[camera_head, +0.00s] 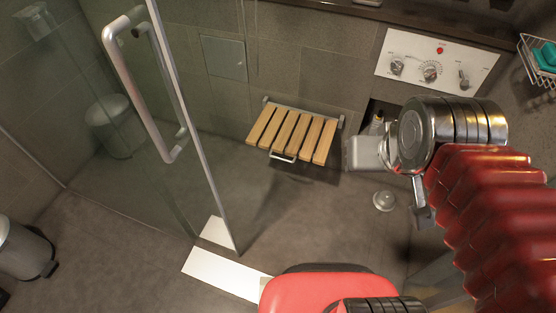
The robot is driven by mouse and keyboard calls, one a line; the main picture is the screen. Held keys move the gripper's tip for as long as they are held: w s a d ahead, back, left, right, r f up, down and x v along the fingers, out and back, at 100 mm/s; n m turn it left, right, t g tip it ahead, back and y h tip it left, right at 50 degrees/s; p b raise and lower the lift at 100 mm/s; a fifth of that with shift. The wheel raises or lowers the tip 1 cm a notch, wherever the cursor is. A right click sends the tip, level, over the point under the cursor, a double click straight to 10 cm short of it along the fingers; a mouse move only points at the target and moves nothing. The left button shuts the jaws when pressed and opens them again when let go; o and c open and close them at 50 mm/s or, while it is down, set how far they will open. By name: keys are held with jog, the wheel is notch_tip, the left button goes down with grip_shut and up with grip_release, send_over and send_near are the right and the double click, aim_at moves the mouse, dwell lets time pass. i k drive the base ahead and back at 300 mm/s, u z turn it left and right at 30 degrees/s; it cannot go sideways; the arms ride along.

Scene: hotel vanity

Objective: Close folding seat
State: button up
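The folding seat (293,134) is fixed to the grey tiled wall at the centre. It has several light wooden slats on a metal frame. It is folded down and sticks out from the wall, with a small metal handle bar (283,158) at its front edge. My gripper (388,183) is to the right of the seat, apart from it in the picture. My wrist hides part of the gripper, and I cannot tell how far its fingers are apart. I see nothing held in it.
A glass shower door (160,130) with a long metal handle (127,72) stands open to the left. A white control panel (437,62) is on the wall at upper right, near a wire basket (538,62). A bin (22,247) stands at lower left. The floor below the seat looks clear.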

aim_at(307, 152)
jog(key=i, duration=0.75)
jog(key=u, duration=5.2)
jog(key=i, duration=0.1)
jog(key=z, duration=3.5)
